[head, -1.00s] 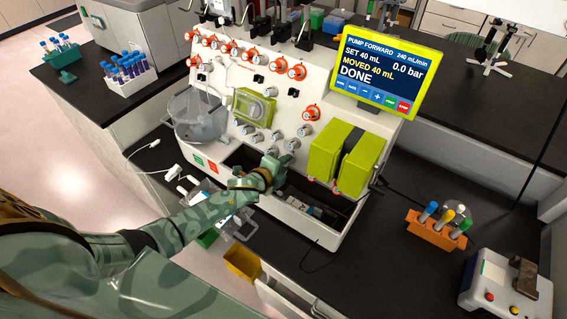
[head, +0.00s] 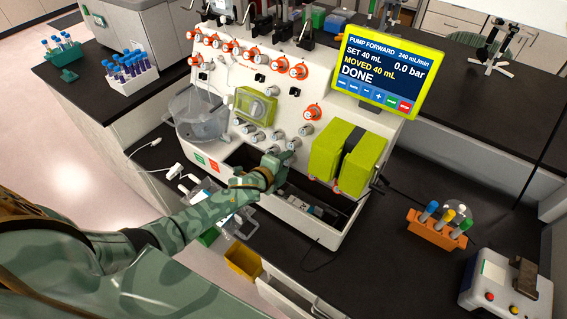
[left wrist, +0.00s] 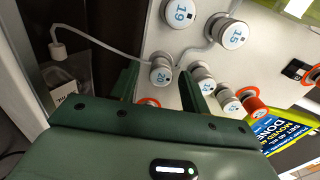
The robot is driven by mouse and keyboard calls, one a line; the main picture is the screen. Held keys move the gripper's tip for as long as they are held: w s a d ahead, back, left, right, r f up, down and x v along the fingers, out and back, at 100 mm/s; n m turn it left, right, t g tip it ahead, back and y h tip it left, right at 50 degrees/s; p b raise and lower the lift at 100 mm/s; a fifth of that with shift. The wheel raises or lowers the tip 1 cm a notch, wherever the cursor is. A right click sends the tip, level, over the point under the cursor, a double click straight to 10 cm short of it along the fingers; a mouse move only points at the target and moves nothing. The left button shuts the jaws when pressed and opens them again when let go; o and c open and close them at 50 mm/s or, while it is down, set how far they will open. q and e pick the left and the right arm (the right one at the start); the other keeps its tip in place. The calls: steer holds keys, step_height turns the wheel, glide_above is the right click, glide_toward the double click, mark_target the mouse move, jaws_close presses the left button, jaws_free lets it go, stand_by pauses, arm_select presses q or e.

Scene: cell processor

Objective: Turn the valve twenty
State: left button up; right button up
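The valve labelled 20 (left wrist: 161,76) is a round knob with a pale blue face and dark number, set on the machine's white panel. In the left wrist view it sits between the two spread fingers of my left gripper (left wrist: 158,78), with a gap visible beside it. In the head view my left gripper (head: 280,162) is at the lower part of the panel, below the rows of grey knobs, and hides part of that area. I cannot tell valve twenty apart in the head view. My right gripper is not in view.
Similar knobs labelled 19 (left wrist: 181,11) and 15 (left wrist: 234,35) sit close by, with a white tube running near. Orange-ringed valves (head: 312,112), a green pump block (head: 345,158) and a screen (head: 378,72) reading DONE are on the machine. An orange tube rack (head: 437,233) stands at right.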

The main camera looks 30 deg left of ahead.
arm_select(q)
steer(key=p+v, duration=0.3)
steer(key=v, duration=1.3)
